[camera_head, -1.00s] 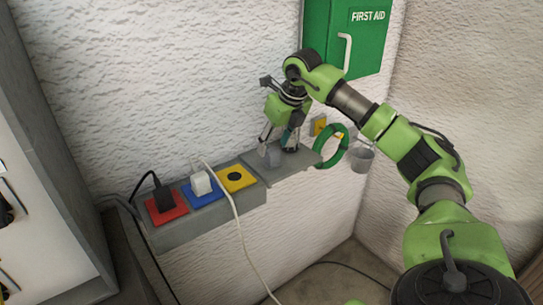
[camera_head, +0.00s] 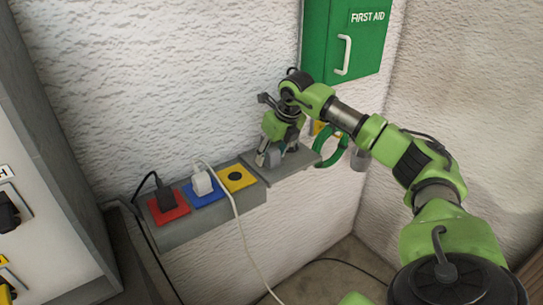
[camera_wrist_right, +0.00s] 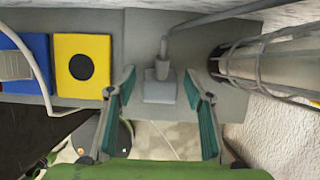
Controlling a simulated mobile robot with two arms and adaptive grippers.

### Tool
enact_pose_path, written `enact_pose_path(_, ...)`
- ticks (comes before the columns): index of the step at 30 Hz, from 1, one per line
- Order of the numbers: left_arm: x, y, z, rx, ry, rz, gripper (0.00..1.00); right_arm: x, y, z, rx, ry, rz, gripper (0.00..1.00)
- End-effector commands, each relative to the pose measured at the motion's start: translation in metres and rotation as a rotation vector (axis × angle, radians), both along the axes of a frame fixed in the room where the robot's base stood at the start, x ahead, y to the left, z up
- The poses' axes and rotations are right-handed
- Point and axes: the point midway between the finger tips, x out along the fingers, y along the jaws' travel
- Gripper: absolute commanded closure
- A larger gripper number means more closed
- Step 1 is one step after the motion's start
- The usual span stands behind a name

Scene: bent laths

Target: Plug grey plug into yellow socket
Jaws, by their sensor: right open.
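The grey plug (camera_head: 274,158) stands on the grey shelf right of the sockets. In the right wrist view the plug (camera_wrist_right: 160,86) shows near the middle, with a grey cord running up and right. My right gripper (camera_head: 276,153) is open at the plug. In the wrist view its fingers (camera_wrist_right: 160,100) stand on either side of the plug, with gaps between. The yellow socket (camera_head: 237,179) has a round black opening and is empty. It also shows left of the plug in the wrist view (camera_wrist_right: 82,66). My left gripper is not in view.
A white plug (camera_head: 201,183) sits in the blue socket (camera_head: 207,197), and a black plug (camera_head: 165,199) in the red socket (camera_head: 168,210). The white cord hangs across the ledge front. A caged cylinder (camera_wrist_right: 240,64) stands close right of my gripper. A green ring (camera_head: 333,149) hangs beyond.

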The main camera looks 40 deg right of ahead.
Motion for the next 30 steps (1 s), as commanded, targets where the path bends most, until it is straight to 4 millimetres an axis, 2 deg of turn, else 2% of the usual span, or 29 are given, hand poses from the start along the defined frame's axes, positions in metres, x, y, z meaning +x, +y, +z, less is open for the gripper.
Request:
enact_pose_path(3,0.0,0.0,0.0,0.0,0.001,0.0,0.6,0.0,0.0,0.0,0.0,0.0,0.0,0.53)
enact_pose_path(4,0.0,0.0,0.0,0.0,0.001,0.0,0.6,0.0,0.0,0.0,0.0,0.0,0.0,0.58)
enact_pose_path(8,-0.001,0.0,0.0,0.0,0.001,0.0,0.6,0.0,0.0,0.0,0.0,0.0,0.0,0.92)
enact_pose_path(22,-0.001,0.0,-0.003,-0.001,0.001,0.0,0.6,0.0,0.0,0.005,0.0,-0.001,0.0,0.92)
enact_pose_path(26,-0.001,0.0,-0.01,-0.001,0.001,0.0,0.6,0.001,0.001,0.018,0.0,-0.005,0.0,0.92)
enact_pose_path(30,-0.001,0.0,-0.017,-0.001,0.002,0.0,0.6,-0.006,0.007,0.042,-0.001,-0.006,0.003,0.92)
